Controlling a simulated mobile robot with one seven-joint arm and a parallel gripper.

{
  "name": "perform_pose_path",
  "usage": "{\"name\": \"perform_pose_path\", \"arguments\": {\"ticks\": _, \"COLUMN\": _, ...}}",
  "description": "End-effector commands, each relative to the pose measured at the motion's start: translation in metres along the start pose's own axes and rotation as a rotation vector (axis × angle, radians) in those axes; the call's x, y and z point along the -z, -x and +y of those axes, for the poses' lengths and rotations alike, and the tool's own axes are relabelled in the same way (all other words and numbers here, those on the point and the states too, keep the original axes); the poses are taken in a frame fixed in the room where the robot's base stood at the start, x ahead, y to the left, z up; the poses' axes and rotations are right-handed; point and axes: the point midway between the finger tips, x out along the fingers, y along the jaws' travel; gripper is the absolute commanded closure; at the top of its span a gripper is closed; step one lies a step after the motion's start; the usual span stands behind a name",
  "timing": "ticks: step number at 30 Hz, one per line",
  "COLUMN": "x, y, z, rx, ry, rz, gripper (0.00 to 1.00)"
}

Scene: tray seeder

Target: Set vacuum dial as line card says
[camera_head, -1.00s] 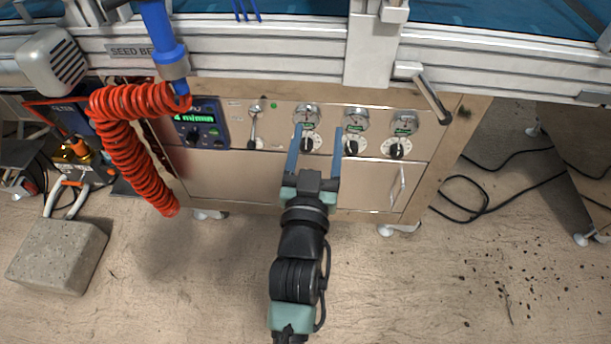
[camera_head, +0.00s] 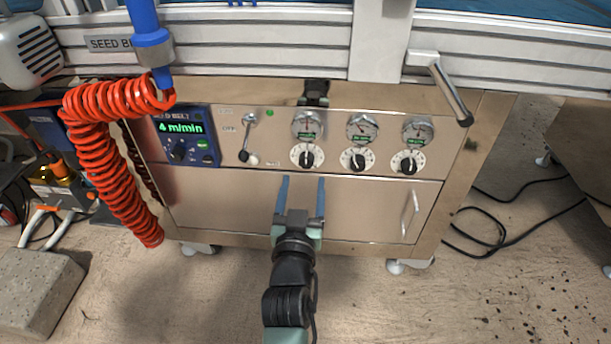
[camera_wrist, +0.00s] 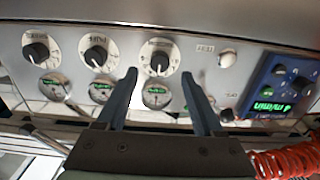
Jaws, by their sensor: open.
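Three white-faced dials with black knobs are on the steel panel: a left dial (camera_head: 306,156), a middle dial (camera_head: 357,159) and a right dial (camera_head: 408,163). Each has a round gauge above it. The left knob stands about upright. I cannot surely read which label says vacuum. My gripper (camera_head: 302,180) is open and empty, its fingertips just below the left dial in the head view. The wrist view is upside down; there the same dial (camera_wrist: 159,58) shows between the open fingertips (camera_wrist: 158,74), apparently untouched. I cannot make out a line card.
A seed belt speed display (camera_head: 183,128) reads 4 m/min at the panel's left, with a lever (camera_head: 247,140) beside it. A red coiled hose (camera_head: 112,155) hangs at the left. A drawer handle (camera_head: 410,215) and a clamp lever (camera_head: 450,90) stick out at the right.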

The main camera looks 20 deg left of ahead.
Motion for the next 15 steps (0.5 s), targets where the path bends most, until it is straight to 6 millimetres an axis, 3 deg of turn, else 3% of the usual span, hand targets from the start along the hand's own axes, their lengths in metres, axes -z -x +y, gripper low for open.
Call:
{"name": "perform_pose_path", "arguments": {"ticks": 6, "x": -0.002, "y": -0.034, "z": 0.0, "rx": 0.0, "ry": 0.0, "rz": 0.003, "gripper": 0.31}}
{"name": "perform_pose_path", "arguments": {"ticks": 15, "x": -0.001, "y": -0.054, "z": 0.0, "rx": 0.0, "ry": -0.001, "rz": 0.0, "gripper": 0.31}}
